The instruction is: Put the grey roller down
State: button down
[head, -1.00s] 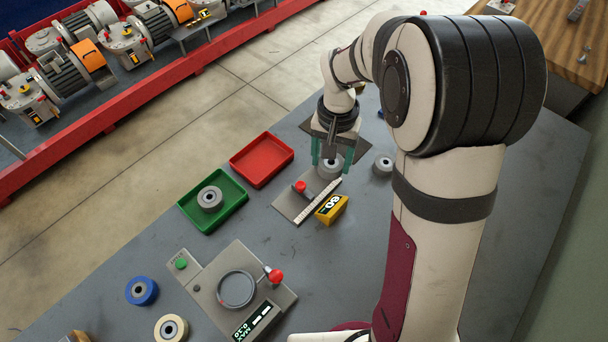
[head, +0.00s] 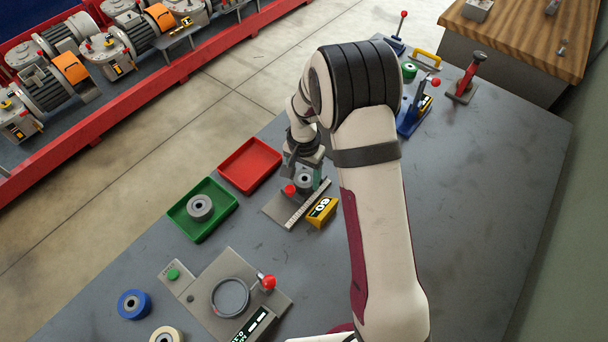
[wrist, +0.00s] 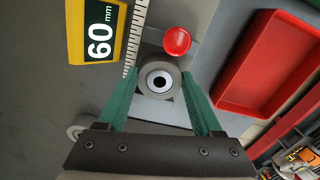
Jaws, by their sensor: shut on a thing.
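The grey roller (wrist: 160,80) has a pale hub with a dark bore. It is between the teal fingers of my gripper (wrist: 161,98), which are shut on it. In the head view the roller (head: 305,179) shows over the grey measuring plate (head: 275,208), close to a red knob (head: 290,190). Whether it touches the plate, I cannot tell. My gripper (head: 304,171) is partly covered by my arm. A second grey roller (head: 200,207) lies in the green tray (head: 186,227).
Beside the plate are a white ruler (head: 308,204) and a yellow 60 mm block (head: 322,210). A red tray (head: 249,165) is behind the green one. A ring fixture (head: 230,297) and a blue roller (head: 134,304) are nearer. Bare bench lies right of my arm.

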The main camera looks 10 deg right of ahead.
aim_at(304, 179)
jog(key=shift+f, duration=0.2)
jog(key=shift+c, duration=0.2)
grip_release()
jog(key=s+d+r, duration=0.1)
jog(key=s+r, duration=0.2)
jog(key=r, duration=0.5)
jog(key=s+r, duration=0.2)
jog(key=r, duration=0.7)
jog(key=s+r+n+y, duration=0.1)
jog(key=s+r, duration=0.2)
jog(key=s, duration=2)
jog(key=shift+s+d+y, duration=0.3)
jog(key=shift+y, duration=0.1)
